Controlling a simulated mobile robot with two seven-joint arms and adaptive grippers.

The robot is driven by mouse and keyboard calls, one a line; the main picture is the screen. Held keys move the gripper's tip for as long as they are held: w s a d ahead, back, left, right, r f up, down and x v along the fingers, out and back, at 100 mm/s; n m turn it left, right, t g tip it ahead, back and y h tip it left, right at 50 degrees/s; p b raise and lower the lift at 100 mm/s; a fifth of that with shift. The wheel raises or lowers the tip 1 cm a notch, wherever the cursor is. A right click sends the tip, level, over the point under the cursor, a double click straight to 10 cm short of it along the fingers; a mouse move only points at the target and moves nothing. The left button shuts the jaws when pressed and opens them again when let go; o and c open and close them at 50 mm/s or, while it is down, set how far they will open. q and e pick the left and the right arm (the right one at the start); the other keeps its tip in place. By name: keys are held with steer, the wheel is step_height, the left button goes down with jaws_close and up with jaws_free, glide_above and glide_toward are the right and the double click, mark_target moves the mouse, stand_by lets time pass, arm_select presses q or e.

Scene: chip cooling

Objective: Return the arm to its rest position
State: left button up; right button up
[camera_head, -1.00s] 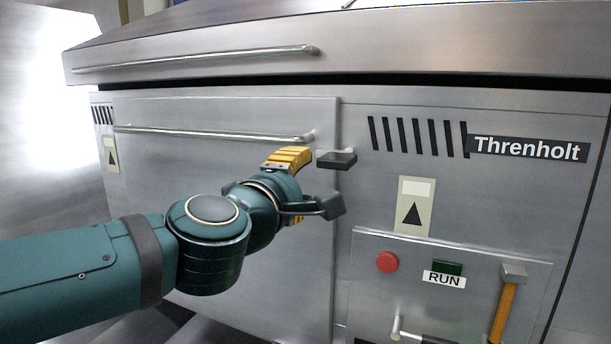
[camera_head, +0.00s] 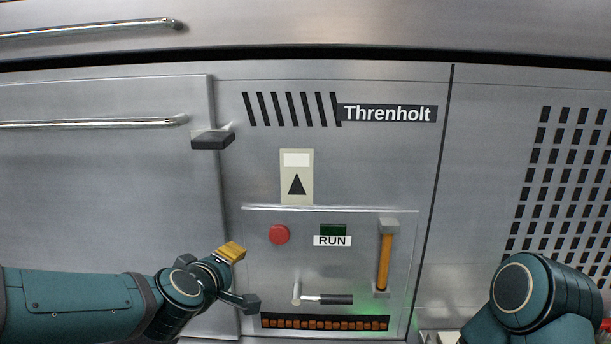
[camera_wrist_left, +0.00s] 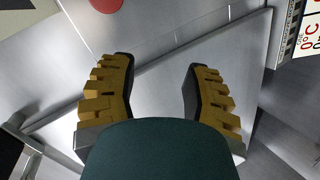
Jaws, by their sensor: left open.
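My left gripper (camera_head: 246,277) is in front of the steel machine, at the lower left of the control panel (camera_head: 350,262). Its yellow-padded fingers are apart and nothing is between them. In the left wrist view the open fingers (camera_wrist_left: 160,68) show with bare metal between them. My right arm (camera_head: 540,300) is at the lower right; its gripper is out of view.
The closed-looking door (camera_head: 100,180) has a bar handle (camera_head: 90,123) and dark latch (camera_head: 212,139). The panel carries a red button (camera_head: 279,234), RUN label (camera_head: 332,241), orange-handled lever (camera_head: 385,262) and small lever (camera_head: 325,298). A perforated grille (camera_head: 565,185) is at right.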

arm_select(q)
steer(key=s+d+f+m+g+h, duration=0.1)
steer(key=s+f+m+g, duration=0.15)
steer(key=f, duration=0.95)
steer(key=s+d+f+m+g, duration=0.1)
steer(key=s+f+m+g, duration=0.15)
steer(key=f, duration=0.95)
steer(key=s+d+f+m+g, duration=0.1)
steer(key=s+f+m+g, duration=0.1)
steer(key=s+f, duration=0.5)
steer(key=s+d+f+m+g+h, duration=0.1)
steer(key=s+d+f+m+g, duration=0.1)
steer(key=s+f, duration=0.5)
steer(key=shift+s+d+f+m+g, duration=0.15)
steer(key=shift+s+f+m+g, duration=0.25)
steer(key=shift+f+g, duration=0.6)
steer(key=shift+w+r, duration=0.15)
steer(key=shift+r, duration=0.1)
